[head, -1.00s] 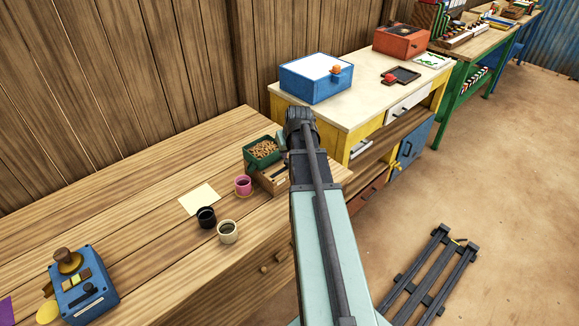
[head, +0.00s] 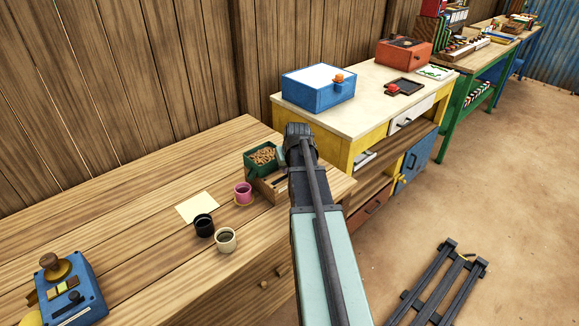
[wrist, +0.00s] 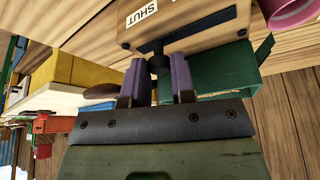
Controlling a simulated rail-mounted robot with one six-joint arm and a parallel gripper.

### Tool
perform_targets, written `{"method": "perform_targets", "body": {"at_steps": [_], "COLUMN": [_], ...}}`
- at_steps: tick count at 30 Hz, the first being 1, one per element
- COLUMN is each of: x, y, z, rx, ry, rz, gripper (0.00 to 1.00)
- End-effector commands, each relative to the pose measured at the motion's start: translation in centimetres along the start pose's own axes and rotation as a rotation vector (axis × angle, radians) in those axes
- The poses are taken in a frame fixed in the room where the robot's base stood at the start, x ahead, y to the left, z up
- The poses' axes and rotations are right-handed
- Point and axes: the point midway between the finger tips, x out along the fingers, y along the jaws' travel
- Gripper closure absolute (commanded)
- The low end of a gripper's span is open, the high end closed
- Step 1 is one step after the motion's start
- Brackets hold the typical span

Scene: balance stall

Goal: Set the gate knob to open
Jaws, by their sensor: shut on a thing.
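The gate unit is a wooden box (wrist: 195,28) with a dark slot and the word SHUT (wrist: 141,14) printed on its face. It shows in the head view (head: 267,189) at the bench's right end, partly hidden behind my arm. The dark gate knob (wrist: 158,62) sits on that face, between my finger pads. My gripper (wrist: 158,80) has purple pads and is shut on the knob. In the head view my wrist hides the fingers and knob. Any open marking cannot be made out. A green hopper (head: 262,158) of brown pellets adjoins the box.
A pink cup (head: 243,191), a black cup (head: 203,226) and a cream cup (head: 226,240) stand left of the gate box. A paper sheet (head: 197,207) lies behind them. A blue device (head: 72,290) is at front left. A yellow table (head: 370,112) stands beyond.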

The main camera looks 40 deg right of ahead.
Motion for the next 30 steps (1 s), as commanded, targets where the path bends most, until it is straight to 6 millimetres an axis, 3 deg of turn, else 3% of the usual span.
{"method": "perform_targets", "body": {"at_steps": [9, 18, 19, 20, 30], "x": [-0.8, -0.8, -0.8, -0.8, -0.8], "y": [-4.5, -5.0, -5.0, -5.0, -4.9], "z": [1.8, 2.0, 2.0, 2.0, 1.9], "rx": [-0.002, 0.000, 0.000, 0.000, 0.000], "ry": [0.000, -0.002, -0.002, -0.002, -0.001], "rz": [-0.001, -0.003, -0.003, -0.003, -0.002], "gripper": [1.00, 1.00, 0.73, 0.69, 0.66]}}
